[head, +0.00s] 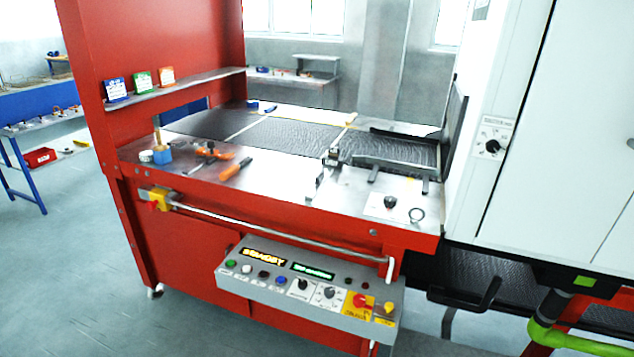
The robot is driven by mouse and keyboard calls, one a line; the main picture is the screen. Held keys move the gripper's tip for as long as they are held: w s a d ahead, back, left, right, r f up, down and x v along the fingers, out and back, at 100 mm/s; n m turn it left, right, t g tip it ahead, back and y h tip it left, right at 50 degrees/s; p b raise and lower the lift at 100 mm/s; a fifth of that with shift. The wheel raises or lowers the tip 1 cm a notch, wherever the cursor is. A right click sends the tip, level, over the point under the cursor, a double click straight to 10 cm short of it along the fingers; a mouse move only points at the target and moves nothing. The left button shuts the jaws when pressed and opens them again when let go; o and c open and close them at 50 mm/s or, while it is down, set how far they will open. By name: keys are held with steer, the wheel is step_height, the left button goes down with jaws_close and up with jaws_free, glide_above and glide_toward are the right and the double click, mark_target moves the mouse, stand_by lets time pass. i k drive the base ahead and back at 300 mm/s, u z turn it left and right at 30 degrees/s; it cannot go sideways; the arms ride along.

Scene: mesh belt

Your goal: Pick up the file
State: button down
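Several small hand tools lie on the steel top of the red machine, left of the middle. One has a thick orange handle (235,169) and lies slanted near the front edge. Behind it lies a small dark and orange tool (208,153), with a thin grey shaft (194,168) near it. At this size I cannot tell for sure which of them is the file. My gripper does not show clearly in this view, and nothing is seen touching the tools.
A blue holder (162,157) and white roll (146,156) stand left of the tools. A red upright (160,60) and shelf (180,88) with three small boxes rise behind. A rail (270,232) and control panel (310,285) project in front.

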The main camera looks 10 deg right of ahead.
mark_target(227, 173)
steer(key=k, duration=0.65)
steer(key=u, duration=0.5)
steer(key=i, duration=1.15)
steer(key=u, duration=0.65)
steer(key=i, duration=1.45)
steer(key=z, duration=0.4)
steer(key=i, duration=1.2)
steer(key=z, duration=1.25)
steer(key=i, duration=0.75)
steer(key=z, duration=0.4)
steer(key=k, duration=0.85)
